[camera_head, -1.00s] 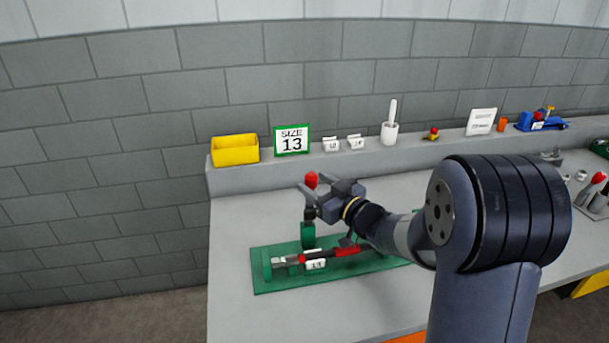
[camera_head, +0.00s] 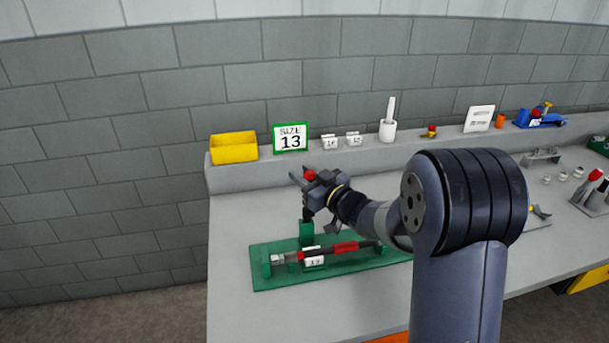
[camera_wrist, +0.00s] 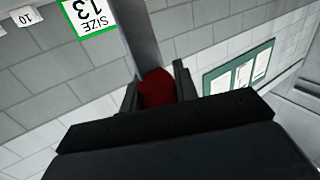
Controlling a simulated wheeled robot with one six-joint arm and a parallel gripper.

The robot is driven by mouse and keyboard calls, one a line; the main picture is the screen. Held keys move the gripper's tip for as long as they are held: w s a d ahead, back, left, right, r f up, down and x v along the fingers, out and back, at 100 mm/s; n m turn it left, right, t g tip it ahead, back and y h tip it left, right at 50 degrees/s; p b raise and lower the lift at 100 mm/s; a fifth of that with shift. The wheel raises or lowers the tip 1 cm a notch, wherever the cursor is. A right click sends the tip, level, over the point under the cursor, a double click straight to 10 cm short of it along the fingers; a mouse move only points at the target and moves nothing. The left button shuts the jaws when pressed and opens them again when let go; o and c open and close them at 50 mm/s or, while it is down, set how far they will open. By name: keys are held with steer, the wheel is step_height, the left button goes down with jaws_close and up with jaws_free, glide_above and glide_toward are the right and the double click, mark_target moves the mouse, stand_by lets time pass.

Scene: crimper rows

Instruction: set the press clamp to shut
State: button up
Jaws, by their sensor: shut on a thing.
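The press clamp (camera_head: 306,232) stands as a green post on a green base plate (camera_head: 268,282) at the front left of the bench. Its handle ends in a red knob (camera_head: 310,174) above the post. My gripper (camera_head: 310,178) is shut on the red knob, which also shows between the fingers in the wrist view (camera_wrist: 157,88). A dark bar with a red sleeve (camera_head: 345,247) lies along the green fixture, with a white tag (camera_head: 313,256) in front. My wrist hides part of the handle and the fixture's right side.
A yellow bin (camera_head: 234,148), a green-framed SIZE 13 sign (camera_head: 290,138) and a white cup (camera_head: 388,131) stand on the back ledge. A blue tool (camera_head: 540,118) is farther right. The bench left of the fixture (camera_head: 228,240) is clear.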

jaws_close()
steer(key=shift+s+f+b, duration=0.1)
steer(key=shift+b, duration=0.3)
steer(key=shift+s+d+f+b, duration=0.2)
steer(key=shift+s+b, duration=0.15)
steer(key=shift+b, duration=0.6)
steer(key=s+d+f+n+t+y+b, duration=0.1)
steer(key=s+b, duration=0.4)
steer(key=b, duration=1)
steer(key=s+d+f+n+t+y+b, duration=0.2)
steer(key=s+f+n+y+b, duration=0.2)
steer(key=b, duration=1)
steer(key=s+n+y, duration=0.1)
steer(key=s+y, duration=0.1)
steer(key=shift+f+y+b, duration=0.25)
steer(key=shift+y+b, duration=0.05)
steer(key=shift+b, duration=0.1)
